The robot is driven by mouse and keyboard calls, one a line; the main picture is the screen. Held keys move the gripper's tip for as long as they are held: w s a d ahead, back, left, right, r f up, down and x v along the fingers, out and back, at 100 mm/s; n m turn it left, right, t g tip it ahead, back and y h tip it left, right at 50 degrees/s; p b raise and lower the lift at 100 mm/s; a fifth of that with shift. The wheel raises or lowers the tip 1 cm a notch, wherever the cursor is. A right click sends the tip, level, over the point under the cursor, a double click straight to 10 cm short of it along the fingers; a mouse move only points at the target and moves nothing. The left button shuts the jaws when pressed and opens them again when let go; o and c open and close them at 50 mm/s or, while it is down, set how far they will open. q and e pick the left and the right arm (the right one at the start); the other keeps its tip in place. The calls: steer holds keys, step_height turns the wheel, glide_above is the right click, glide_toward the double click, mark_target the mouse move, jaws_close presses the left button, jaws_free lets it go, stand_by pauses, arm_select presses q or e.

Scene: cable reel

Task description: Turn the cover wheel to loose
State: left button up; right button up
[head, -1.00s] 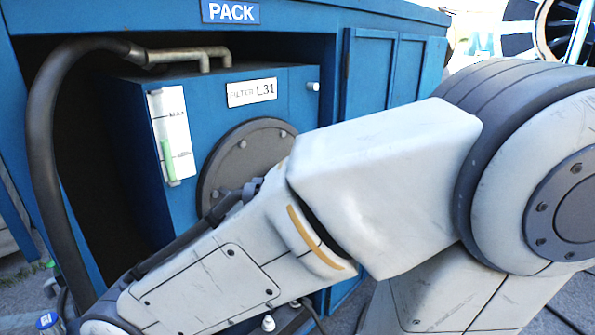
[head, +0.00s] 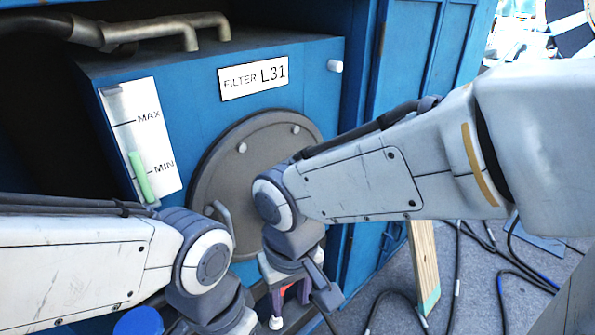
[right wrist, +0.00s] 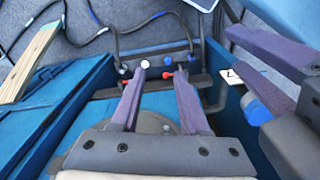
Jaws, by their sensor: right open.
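A round dark grey cover (head: 220,165) with light bolts is on the front of a blue filter box labelled L31; I see no "loose" mark. A grey bent handle (head: 222,212) stands out low on it. My right arm hides its right part. My right gripper (head: 283,312) points down in front of the box, below the cover. In the right wrist view (right wrist: 155,75) its purple fingers are apart and empty. My left forearm crosses in front at lower left. Its gripper is hidden in the head view; in the right wrist view (right wrist: 233,50) its fingers are apart.
A white gauge (head: 140,135) marked MAX and MIN has a green bar. Small red handles (right wrist: 167,75) and a white knob (right wrist: 145,64) lie low beyond my right fingers. A wooden plank (head: 424,265) and dark cables (head: 455,285) are on the grey ground. A blue cap (head: 138,322) shows at lower left.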

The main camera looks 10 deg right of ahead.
steer(key=w+a+r+m+t+h+p, duration=0.1)
steer(key=w+r+m+p, duration=0.25)
steer(key=w, duration=0.45)
steer(key=w+r+m+t+h+p, duration=0.1)
steer(key=w+r+m+p, duration=0.3)
steer(key=w, duration=0.5)
steer(key=w+a+r+m+t+h+p, duration=0.1)
steer(key=w+r+m+p, duration=0.2)
steer(key=w+m, duration=0.35)
steer(key=shift+n, duration=0.7)
steer(key=p+x, duration=0.1)
steer(key=x, duration=0.2)
steer(key=p+x, duration=0.1)
steer(key=x, duration=0.2)
steer(key=w+p+x, duration=0.1)
steer(key=x, duration=0.2)
steer(key=shift+w+d+f+p, duration=0.1)
steer(key=shift+f+p, duration=0.05)
steer(key=shift+p, duration=0.15)
arm_select(q)
step_height(320, 180, up, 16)
steer(key=shift+r, duration=0.15)
arm_select(e)
steer(key=shift+w+d+f, duration=0.1)
steer(key=shift+f, duration=0.25)
jaws_close()
